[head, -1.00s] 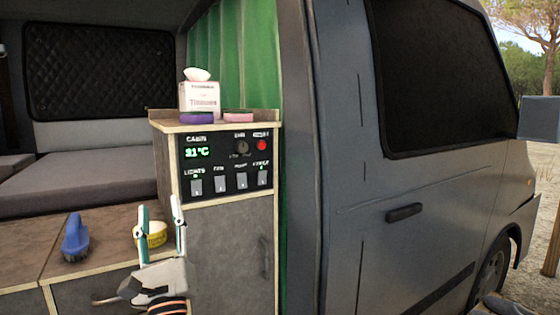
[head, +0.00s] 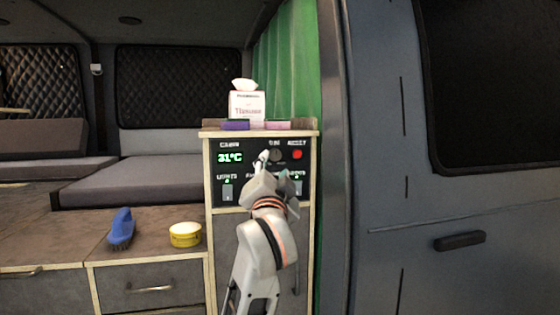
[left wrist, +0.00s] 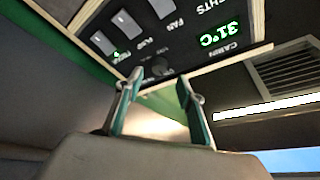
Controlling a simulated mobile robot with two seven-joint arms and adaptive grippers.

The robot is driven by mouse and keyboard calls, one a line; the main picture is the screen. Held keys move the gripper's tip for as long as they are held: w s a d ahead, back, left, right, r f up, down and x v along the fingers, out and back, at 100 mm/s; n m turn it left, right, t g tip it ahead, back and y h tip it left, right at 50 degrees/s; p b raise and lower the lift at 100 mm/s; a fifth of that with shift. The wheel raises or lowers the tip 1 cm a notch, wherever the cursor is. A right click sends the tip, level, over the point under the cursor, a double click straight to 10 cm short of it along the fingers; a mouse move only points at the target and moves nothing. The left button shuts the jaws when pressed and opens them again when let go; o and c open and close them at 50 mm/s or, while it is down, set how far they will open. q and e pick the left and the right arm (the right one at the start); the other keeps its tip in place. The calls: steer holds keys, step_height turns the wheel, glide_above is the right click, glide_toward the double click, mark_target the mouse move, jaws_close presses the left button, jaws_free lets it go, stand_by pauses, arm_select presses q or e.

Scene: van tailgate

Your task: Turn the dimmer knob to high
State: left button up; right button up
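The dark round dimmer knob (head: 276,155) sits near the top of the black control panel (head: 248,147), under a small label and left of a red button. Its pointer direction is too small to read. My left gripper (head: 272,163) is in front of the panel just below the knob, with its fingers pointing at it. In the left wrist view the panel is upside down. There the knob (left wrist: 160,68) shows between and beyond the two teal fingertips of my left gripper (left wrist: 160,79), which are apart and empty. Contact with the knob cannot be told. My right gripper is not in view.
A red button (head: 297,154) is right of the knob. Switches (head: 227,191) line the panel below, partly hidden by my arm. A tissue box (head: 247,105) stands on top. A blue brush (head: 121,229) and a yellow tin (head: 185,234) sit on the left counter.

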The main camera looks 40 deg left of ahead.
mark_target(275, 157)
arm_select(q)
steer(key=shift+x, duration=2.7)
jaws_close()
